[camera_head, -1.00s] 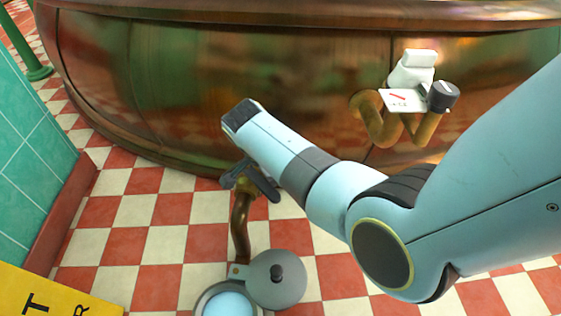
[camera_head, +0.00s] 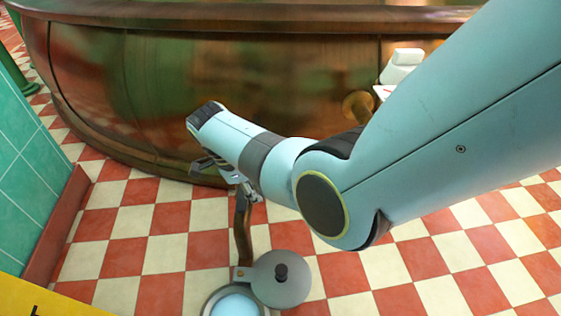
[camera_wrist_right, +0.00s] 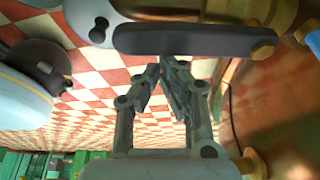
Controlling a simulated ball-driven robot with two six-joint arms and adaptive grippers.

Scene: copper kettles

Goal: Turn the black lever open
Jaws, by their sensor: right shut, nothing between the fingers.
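The black lever (camera_wrist_right: 190,40) lies across the upper part of the right wrist view as a dark bar, with a brass nut at its right end. My right gripper (camera_wrist_right: 172,62) is shut and empty, with its fingertips just at the lever's lower edge in that picture; I cannot tell whether they touch. In the head view my right gripper (camera_head: 208,165) is in front of the copper kettle (camera_head: 190,70), just above the brass outlet pipe (camera_head: 242,225). There my wrist and gripper hide the lever. My left gripper is not in view.
A white fitting (camera_head: 402,66) is on the kettle at the right, partly behind my arm. A green tiled wall (camera_head: 30,180) and a yellow sign (camera_head: 40,303) are at the left. Checkered floor lies between.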

